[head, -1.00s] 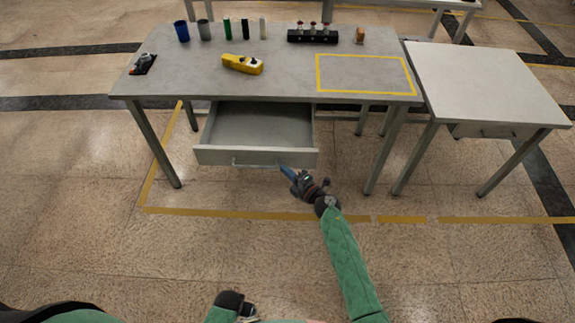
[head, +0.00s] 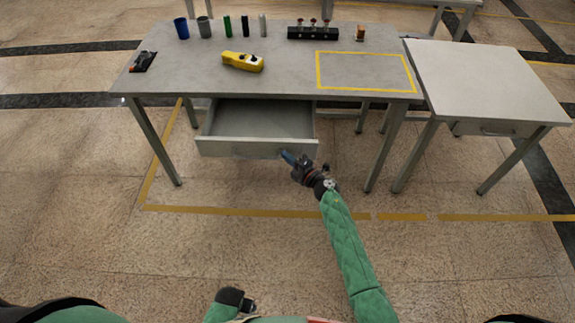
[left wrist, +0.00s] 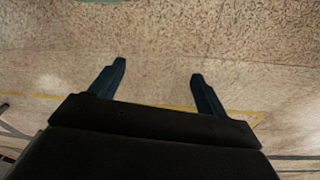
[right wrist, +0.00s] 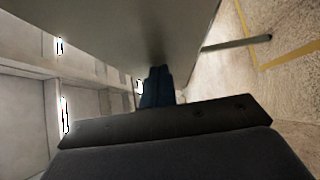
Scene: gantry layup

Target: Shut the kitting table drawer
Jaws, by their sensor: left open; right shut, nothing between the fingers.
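The kitting table (head: 200,77) stands ahead with its drawer (head: 216,147) pulled partly out below the top. The drawer is empty where I can see inside. My right gripper (head: 287,156) is shut and empty, its fingertips at the right part of the drawer front, next to the handle. In the right wrist view the shut fingers (right wrist: 157,85) point at a grey panel; whether they touch it I cannot tell. My left gripper (left wrist: 158,85) is open and empty over bare floor in the left wrist view.
The table top holds a yellow tool (head: 243,62), a dark device (head: 143,62), several cylinders and a black rack (head: 312,33). A second table (head: 485,80) with a shut drawer stands at the right. The floor in front is clear.

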